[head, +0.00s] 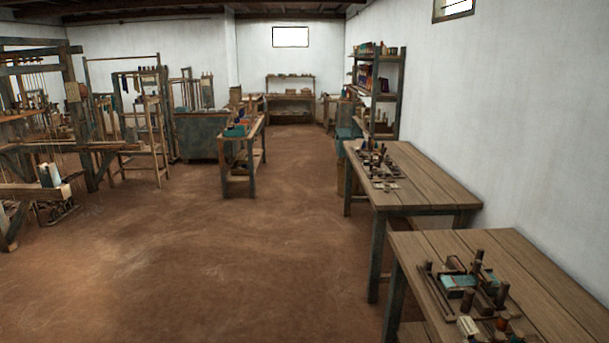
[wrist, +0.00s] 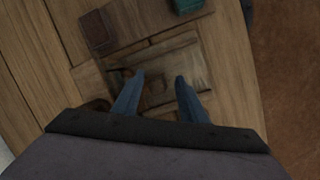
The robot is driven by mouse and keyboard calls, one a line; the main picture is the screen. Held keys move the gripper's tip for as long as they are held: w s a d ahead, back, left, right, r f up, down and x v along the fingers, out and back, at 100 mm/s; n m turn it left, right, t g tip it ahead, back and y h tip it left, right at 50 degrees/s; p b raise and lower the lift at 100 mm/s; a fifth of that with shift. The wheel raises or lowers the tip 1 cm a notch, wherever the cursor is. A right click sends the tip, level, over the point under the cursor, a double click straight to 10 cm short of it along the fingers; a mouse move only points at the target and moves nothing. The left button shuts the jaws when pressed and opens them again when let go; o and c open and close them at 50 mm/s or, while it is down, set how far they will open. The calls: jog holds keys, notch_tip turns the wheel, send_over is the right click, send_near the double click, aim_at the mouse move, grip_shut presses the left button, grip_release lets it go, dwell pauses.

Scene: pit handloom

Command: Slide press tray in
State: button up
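In the wrist view, my gripper (wrist: 159,80) is open, its two grey-blue fingers apart and pointing at a wooden tabletop. A flat brown wooden piece with raised edges (wrist: 184,58) lies beneath and just beyond the fingertips; it looks like the press tray, but I cannot be sure. A small raised part (wrist: 157,86) shows between the fingers. I cannot tell whether the fingers touch anything. My gripper does not show in the head view.
In the wrist view, a dark brown block (wrist: 96,32) and a teal block (wrist: 187,5) lie beyond the wooden piece. In the head view, the near table (head: 540,262) holds small wooden tools and a teal-topped block (head: 458,281). A second table (head: 425,178) stands behind. The floor (head: 215,255) is clear.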

jog(key=shift+s+p+v, duration=0.2)
jog(key=shift+p+v, duration=0.4)
jog(key=shift+v, duration=0.2)
jog(key=shift+s+p+v, duration=0.2)
jog(key=shift+p+v, duration=0.35)
jog(key=shift+v, duration=0.3)
jog(key=shift+s+p+v, duration=0.2)
jog(key=shift+p+v, duration=0.4)
jog(key=shift+v, duration=0.2)
jog(key=shift+r, duration=0.2)
jog(key=shift+w+a, duration=0.15)
jog(key=shift+w, duration=0.15)
jog(key=w+a+r+n+t, duration=0.15)
jog(key=w+a+r, duration=0.25)
jog(key=w+a, duration=0.5)
jog(key=w+a+r+n, duration=0.25)
jog(key=w+a, duration=0.35)
jog(key=a, duration=0.7)
jog(key=s+a+r+n+t, duration=0.1)
jog(key=s+a, duration=0.3)
jog(key=a, duration=0.9)
jog(key=s+a+r+n, duration=0.1)
jog(key=s+a, duration=0.3)
jog(key=a, duration=0.8)
notch_tip(320, 180, down, 21)
jog(key=b, duration=2.2)
jog(key=shift+f, duration=0.25)
